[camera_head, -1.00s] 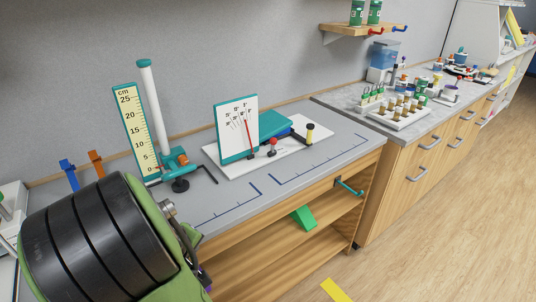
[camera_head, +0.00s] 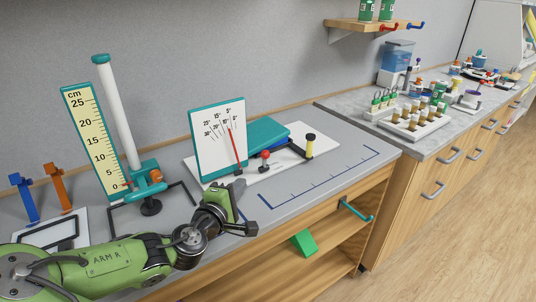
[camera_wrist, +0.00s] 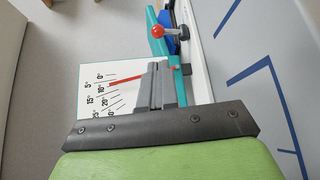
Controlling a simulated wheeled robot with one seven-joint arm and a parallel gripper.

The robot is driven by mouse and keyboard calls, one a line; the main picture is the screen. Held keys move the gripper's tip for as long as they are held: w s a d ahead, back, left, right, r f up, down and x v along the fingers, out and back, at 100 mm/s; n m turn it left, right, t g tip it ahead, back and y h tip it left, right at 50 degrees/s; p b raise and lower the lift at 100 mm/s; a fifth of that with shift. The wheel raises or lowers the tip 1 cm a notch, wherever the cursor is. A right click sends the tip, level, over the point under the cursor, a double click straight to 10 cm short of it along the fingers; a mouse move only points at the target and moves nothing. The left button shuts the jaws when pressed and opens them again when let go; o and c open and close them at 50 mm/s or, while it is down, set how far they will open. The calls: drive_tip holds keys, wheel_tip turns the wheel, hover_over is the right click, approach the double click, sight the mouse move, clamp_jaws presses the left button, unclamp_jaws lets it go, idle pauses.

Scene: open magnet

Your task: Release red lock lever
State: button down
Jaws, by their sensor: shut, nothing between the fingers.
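The lever with a red ball knob (camera_head: 265,155) stands upright on the white base plate (camera_head: 290,161), right of the angle dial (camera_head: 219,140) with its red needle. A teal block (camera_head: 268,136) lies behind it. In the wrist view the red ball (camera_wrist: 159,32) sits on a pale stem beside a blue part, beyond my fingertips. My gripper (camera_head: 236,192) is at the front of the bench, left of and nearer than the lever, apart from it. In the wrist view my gripper (camera_wrist: 159,68) is shut and empty, with the dial showing behind the fingers.
A tall column with a cm scale (camera_head: 92,139) stands left. Blue (camera_head: 24,198) and orange (camera_head: 57,187) holders are at far left. The bench front right of my gripper is clear.

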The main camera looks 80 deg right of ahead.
sight(262, 153)
drive_tip(key=d+p, duration=0.1)
drive_tip(key=d, duration=0.3)
drive_tip(key=s+d+f, duration=0.1)
drive_tip(key=d, duration=0.4)
drive_tip(key=d+p, duration=0.1)
drive_tip(key=d, duration=0.3)
drive_tip(key=shift+s+d+f+p, duration=0.15)
drive_tip(key=shift+s+d+p, duration=0.1)
drive_tip(key=shift+p, duration=0.1)
drive_tip(key=p, duration=0.2)
drive_tip(key=r+p, duration=0.1)
drive_tip(key=p, duration=0.1)
drive_tip(key=shift+w+d+r+n+y, duration=0.1)
drive_tip(key=shift+w+d+n+y, duration=0.1)
drive_tip(key=shift+d+n+y, duration=0.2)
drive_tip(key=shift+w+d+n+p, duration=0.15)
drive_tip(key=shift+n+p, duration=0.15)
drive_tip(key=shift+p, duration=0.6)
drive_tip(key=shift+w, duration=0.1)
